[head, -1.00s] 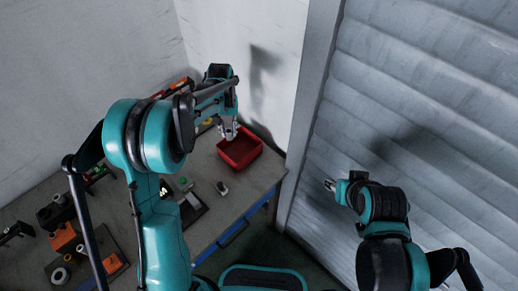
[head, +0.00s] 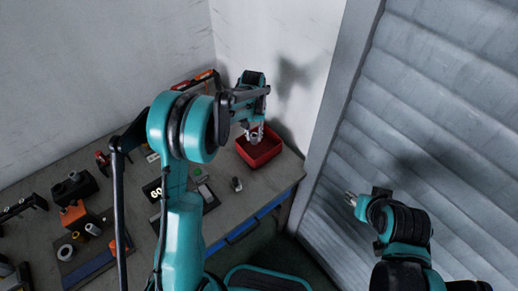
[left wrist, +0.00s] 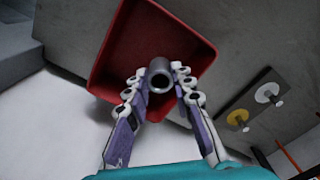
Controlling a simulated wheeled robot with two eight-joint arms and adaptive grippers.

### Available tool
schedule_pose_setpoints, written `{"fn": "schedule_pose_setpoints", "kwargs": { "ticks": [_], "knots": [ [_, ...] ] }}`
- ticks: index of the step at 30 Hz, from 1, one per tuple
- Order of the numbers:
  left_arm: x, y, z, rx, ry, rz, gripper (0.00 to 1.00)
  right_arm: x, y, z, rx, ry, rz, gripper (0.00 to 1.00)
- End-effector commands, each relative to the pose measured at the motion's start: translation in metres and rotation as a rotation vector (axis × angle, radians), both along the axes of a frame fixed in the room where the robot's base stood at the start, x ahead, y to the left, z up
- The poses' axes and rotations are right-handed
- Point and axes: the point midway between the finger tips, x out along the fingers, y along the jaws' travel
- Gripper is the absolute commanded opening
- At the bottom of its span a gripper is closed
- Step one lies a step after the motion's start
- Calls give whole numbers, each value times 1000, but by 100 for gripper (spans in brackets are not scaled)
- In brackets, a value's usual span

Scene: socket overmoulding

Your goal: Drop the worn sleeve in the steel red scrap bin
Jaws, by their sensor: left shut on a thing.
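The worn sleeve (left wrist: 160,77) is a short grey metal tube, seen end-on in the left wrist view. My left gripper (left wrist: 158,84) is shut on it, with a fingertip on each side. The red scrap bin (head: 264,156) stands at the far right corner of the bench, and its open inside shows in the left wrist view (left wrist: 128,45) behind the sleeve. My left gripper also shows in the head view (head: 254,137), pointing down over the bin. How high the sleeve is above the bin floor I cannot tell. My right gripper (head: 351,198) is at the shutter, away from the bench; its fingers are too small to read.
A small dark cylinder (head: 237,184) stands on the bench in front of the bin. An orange block (head: 73,214) and several ring-shaped parts lie at the left. The wall is close behind the bin, and a ribbed shutter (head: 440,110) is at the right.

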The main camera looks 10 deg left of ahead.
Motion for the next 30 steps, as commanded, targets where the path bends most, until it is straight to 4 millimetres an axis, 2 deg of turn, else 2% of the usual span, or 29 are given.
{"fn": "schedule_pose_setpoints", "kwargs": {
  "ticks": [1,2,3,4,5,13,17,30],
  "knots": [
    [0,0,0,0,0,0,7,0,0,0,0,0,0,40],
    [0,0,0,0,0,0,26,0,0,0,0,0,0,40],
    [0,0,0,0,0,0,36,0,0,0,0,0,0,40],
    [0,0,0,0,0,0,44,0,0,0,0,0,0,40],
    [0,0,0,0,0,0,47,0,0,0,0,0,0,40],
    [0,0,1,0,0,0,47,0,0,0,0,0,0,40],
    [0,0,9,0,0,0,47,0,0,0,0,0,0,40],
    [0,0,97,0,0,0,47,0,0,0,0,0,0,40]
  ]
}}
